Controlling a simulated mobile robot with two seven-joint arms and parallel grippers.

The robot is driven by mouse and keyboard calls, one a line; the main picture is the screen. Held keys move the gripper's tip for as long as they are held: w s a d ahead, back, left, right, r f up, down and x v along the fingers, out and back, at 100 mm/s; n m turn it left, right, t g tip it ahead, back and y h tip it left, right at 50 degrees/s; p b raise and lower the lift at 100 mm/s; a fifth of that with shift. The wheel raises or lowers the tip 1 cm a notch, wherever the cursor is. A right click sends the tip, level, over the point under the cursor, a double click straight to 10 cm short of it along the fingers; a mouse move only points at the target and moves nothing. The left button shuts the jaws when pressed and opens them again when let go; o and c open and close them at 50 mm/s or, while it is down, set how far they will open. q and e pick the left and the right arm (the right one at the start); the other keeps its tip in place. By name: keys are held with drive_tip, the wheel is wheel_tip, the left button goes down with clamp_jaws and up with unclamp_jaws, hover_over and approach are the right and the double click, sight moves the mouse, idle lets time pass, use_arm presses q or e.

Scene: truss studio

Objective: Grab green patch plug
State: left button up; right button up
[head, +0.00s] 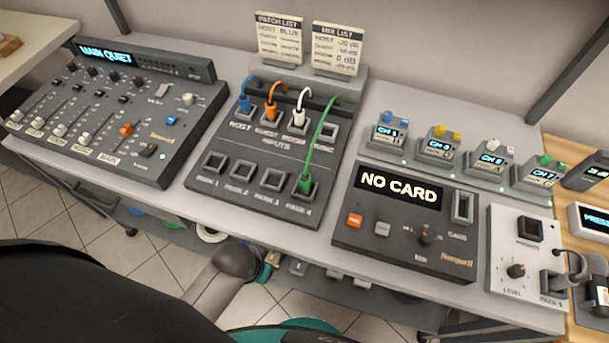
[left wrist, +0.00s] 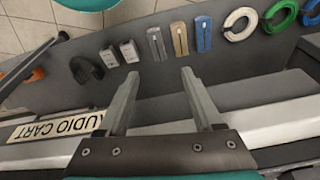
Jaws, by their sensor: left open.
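The green patch plug (head: 304,184) stands in the rightmost park socket at the front right of the patch panel (head: 225,198). Its green cable arcs up to the back of the panel. Blue (head: 244,103), orange (head: 270,110) and white (head: 299,117) plugs stand in the input sockets behind, and the input socket at the right of that row looks empty. My left gripper (left wrist: 158,82) is open and empty in the left wrist view, above the audio cart. Its fingers are not seen in the head view. My right gripper is not in view.
A mixer (head: 115,110) stands left of the panel, and a recorder showing NO CARD (head: 400,190) stands to its right. Small channel boxes (head: 437,148) line the back right. In the left wrist view, the cart (left wrist: 50,127) holds headphones (left wrist: 86,68) and coiled cables (left wrist: 240,23).

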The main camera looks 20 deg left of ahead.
use_arm(q)
wheel_tip(320, 180, up, 15)
drive_tip(key=w+d+m+p, duration=0.1)
drive_tip(key=w+d+p, duration=0.1)
drive_tip(key=w+p, duration=0.15)
wheel_tip(320, 180, up, 14)
drive_tip(key=m+g+p, duration=0.3)
drive_tip(key=m, duration=2.1)
hover_over(305, 178)
drive_tip(key=f, duration=0.5)
drive_tip(key=f+b, duration=0.1)
drive_tip(key=f, duration=0.4)
drive_tip(key=shift+w+d+f, duration=0.1)
drive_tip(key=shift+w+d, duration=0.1)
drive_tip(key=f, duration=0.2)
drive_tip(key=f+b, duration=0.1)
drive_tip(key=f, duration=0.2)
drive_tip(key=shift+s+a+f, duration=0.1)
drive_tip(key=shift+s+a, duration=0.05)
drive_tip(key=shift+a, duration=0.05)
clamp_jaws()
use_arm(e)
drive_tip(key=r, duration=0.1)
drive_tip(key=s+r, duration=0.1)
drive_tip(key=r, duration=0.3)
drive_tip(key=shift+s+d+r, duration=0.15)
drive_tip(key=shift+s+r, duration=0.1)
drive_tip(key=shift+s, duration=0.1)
